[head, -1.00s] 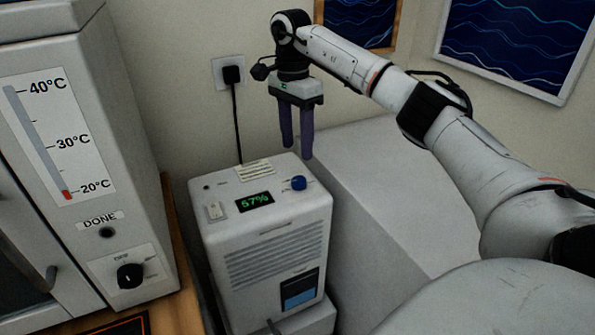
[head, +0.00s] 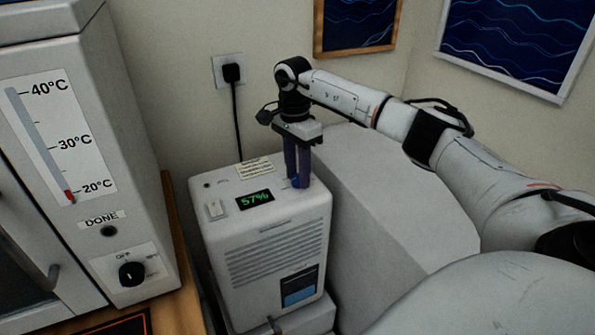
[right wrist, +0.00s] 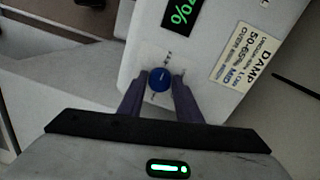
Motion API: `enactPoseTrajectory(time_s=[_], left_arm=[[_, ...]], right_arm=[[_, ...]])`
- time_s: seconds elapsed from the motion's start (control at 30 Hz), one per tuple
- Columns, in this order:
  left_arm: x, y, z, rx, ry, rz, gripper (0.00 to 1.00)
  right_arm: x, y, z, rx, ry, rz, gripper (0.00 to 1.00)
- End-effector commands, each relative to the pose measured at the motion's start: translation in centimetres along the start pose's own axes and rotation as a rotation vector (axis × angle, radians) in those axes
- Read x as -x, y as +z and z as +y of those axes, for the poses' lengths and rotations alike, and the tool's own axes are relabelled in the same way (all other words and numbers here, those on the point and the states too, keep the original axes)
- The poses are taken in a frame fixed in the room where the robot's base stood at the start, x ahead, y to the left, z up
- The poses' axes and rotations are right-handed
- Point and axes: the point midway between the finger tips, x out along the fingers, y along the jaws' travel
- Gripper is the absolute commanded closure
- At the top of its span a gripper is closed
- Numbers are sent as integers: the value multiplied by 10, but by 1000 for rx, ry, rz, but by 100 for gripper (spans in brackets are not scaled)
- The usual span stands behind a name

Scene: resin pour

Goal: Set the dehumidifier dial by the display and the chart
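The white dehumidifier (head: 272,255) stands in the middle of the head view. Its green display (head: 255,199) reads 57%. A chart label (head: 254,168) lies on its top; in the right wrist view the label (right wrist: 248,55) shows "DAMP" and a line that seems to read 50-65% MED. The blue dial (right wrist: 159,79) sits between the two purple fingers of my right gripper (right wrist: 157,88), which points down over it. The fingers are apart, on either side of the dial, with no clear contact. In the head view my right gripper (head: 298,182) mostly hides the dial. My left gripper is out of view.
A white oven-like cabinet (head: 120,200) with a temperature scale, a DONE lamp and a black knob (head: 132,273) stands at left. A pale block (head: 385,200) is right of the dehumidifier. A black cord (head: 237,125) runs down from the wall socket behind it.

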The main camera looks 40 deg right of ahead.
Motion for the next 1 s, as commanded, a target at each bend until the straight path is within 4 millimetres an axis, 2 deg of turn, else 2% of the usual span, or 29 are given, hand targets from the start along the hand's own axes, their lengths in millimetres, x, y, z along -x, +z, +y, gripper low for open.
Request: enactPoseTrajectory(time_s=[0.03, 0.13, 0.57, 1.0], left_arm=[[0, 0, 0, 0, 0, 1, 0], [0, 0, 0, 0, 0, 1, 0], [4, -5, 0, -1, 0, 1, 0], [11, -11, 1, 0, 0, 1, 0]], right_arm=[[0, 0, 0, 0, 0, 0, 78], [0, 0, 0, 0, 0, 0, 94], [2, 0, 0, -93, 1, -8, 94], [2, -1, -1, -470, 0, -33, 94]])
